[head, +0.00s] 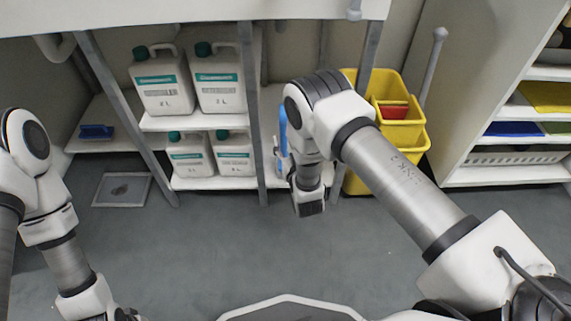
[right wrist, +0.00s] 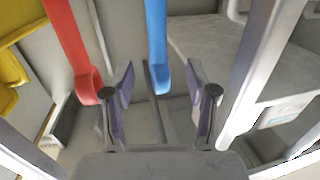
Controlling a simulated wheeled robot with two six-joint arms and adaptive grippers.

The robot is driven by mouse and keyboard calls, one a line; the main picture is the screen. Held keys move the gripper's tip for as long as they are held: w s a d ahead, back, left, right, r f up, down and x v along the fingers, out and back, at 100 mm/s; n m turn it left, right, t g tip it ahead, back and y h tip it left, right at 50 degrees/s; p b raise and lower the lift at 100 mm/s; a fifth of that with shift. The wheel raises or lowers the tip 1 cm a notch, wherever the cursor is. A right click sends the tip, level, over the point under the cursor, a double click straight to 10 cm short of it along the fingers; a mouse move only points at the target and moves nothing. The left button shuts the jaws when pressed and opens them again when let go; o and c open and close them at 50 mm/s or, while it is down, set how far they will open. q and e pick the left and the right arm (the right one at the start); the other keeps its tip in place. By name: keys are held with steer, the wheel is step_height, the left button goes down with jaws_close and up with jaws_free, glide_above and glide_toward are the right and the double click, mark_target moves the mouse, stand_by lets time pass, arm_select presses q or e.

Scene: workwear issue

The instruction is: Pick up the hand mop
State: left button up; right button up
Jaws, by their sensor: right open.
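A long blue upright piece (head: 283,132), which may be the hand mop, shows behind my right wrist at the shelf's right end. In the right wrist view a blue strip with a curled lower end (right wrist: 157,45) appears between the fingertips, beyond them. I cannot tell its depth from the fingers; no grip on it shows. My right gripper (head: 310,207) points down and is open and empty; its two fingers also show in the right wrist view (right wrist: 160,72). Its fingers are hard to make out in the head view. My left arm is at the left; its gripper is out of frame.
A red strip (right wrist: 75,50) hangs left of the blue one. White shelves hold several jugs (head: 163,82) and a blue brush-like item (head: 97,131). Yellow buckets (head: 355,180) stand behind my right arm. A metal post (right wrist: 250,75) is close on the right. The floor ahead is mostly clear.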

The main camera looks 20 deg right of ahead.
mark_target(284, 127)
steer(key=w+b, duration=0.1)
steer(key=w, duration=0.1)
steer(key=w+b, duration=0.2)
steer(key=w, duration=0.1)
steer(key=w+d+b, duration=0.1)
steer(key=w, duration=0.1)
steer(key=shift+w+f+b, duration=0.2)
steer(key=shift+f+b, duration=0.1)
steer(key=shift+b, duration=0.05)
steer(key=shift+w+r, duration=0.1)
steer(key=shift+r, duration=0.1)
jaws_close()
